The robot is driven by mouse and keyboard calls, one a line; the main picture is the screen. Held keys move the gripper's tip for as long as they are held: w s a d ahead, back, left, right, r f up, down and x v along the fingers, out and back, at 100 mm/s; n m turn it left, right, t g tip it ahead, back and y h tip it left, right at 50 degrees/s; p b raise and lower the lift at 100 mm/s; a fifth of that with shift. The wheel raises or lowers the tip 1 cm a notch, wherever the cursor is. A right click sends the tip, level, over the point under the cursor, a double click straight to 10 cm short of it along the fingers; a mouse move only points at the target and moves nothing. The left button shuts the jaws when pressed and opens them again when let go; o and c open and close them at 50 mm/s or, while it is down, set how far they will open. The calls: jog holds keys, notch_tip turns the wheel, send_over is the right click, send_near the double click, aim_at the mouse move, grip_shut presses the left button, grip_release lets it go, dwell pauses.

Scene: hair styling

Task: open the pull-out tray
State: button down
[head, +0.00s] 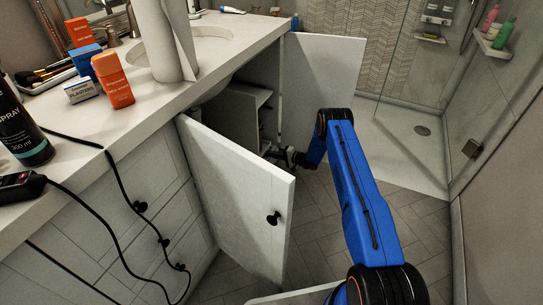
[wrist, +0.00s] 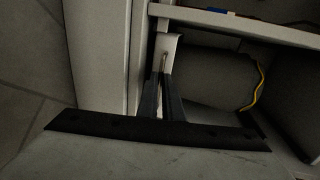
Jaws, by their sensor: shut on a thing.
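The pull-out tray (head: 243,101) is a pale unit with upright walls inside the open cabinet under the sink. In the wrist view its pale shelf edge (wrist: 240,24) runs across the top, with small red and blue things on it. My gripper (wrist: 165,80) is shut on a narrow pale upright piece (wrist: 169,48) at the tray's near corner. The fingertips hide part of this piece. In the head view my gripper (head: 276,153) is low at the cabinet opening, small and dark.
The near cabinet door (head: 235,195) and far door (head: 322,78) stand open on either side of my arm. A grey rounded thing (wrist: 215,78) and yellow cord (wrist: 258,86) are below the shelf.

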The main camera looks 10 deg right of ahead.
dwell(0.3)
jog(key=f+v, duration=0.2)
jog(key=v, duration=1)
jog(key=d+f+v, duration=0.1)
jog(key=f+v, duration=0.2)
jog(key=v, duration=1)
jog(key=shift+s, duration=0.35)
jog(key=shift+d+f, duration=0.1)
jog(key=shift+d, duration=0.05)
jog(key=c, duration=1.9)
grip_release()
jog(key=shift+s+d, duration=0.1)
jog(key=v, duration=1.7)
